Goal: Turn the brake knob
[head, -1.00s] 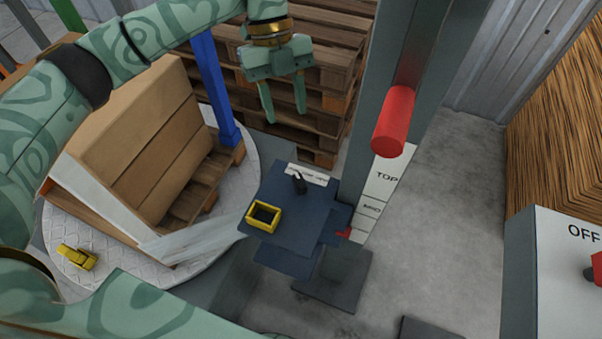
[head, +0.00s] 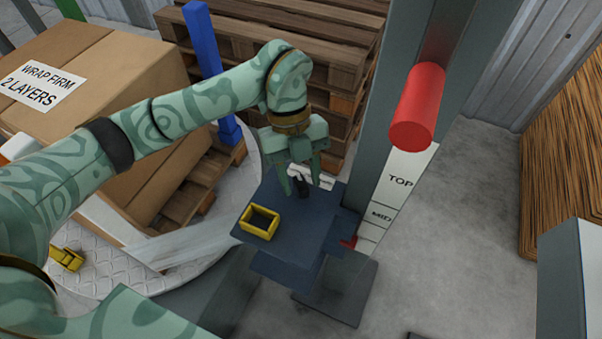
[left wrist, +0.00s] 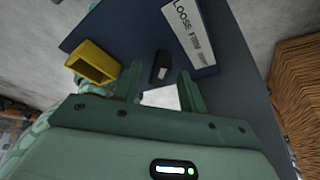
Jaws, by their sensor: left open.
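The brake knob (head: 302,188) is a small black upright handle on the dark blue carriage plate (head: 290,232), beside a white label. In the left wrist view the knob (left wrist: 160,67) shows dark with a light mark, next to the label (left wrist: 192,38) reading "LOOSE" and "FIRM". My left gripper (head: 300,179) is open above the plate and points down, one finger on each side of the knob. In the left wrist view its fingertips (left wrist: 160,73) flank the knob; I cannot tell whether they touch it. My right gripper is out of view.
A yellow open box (head: 259,222) sits on the plate near the knob. A red cylinder (head: 416,108) juts from the grey column above the "TOP" and "MID" scale (head: 384,214). A large carton (head: 105,75) stands at left; wooden pallets (head: 330,40) are stacked behind.

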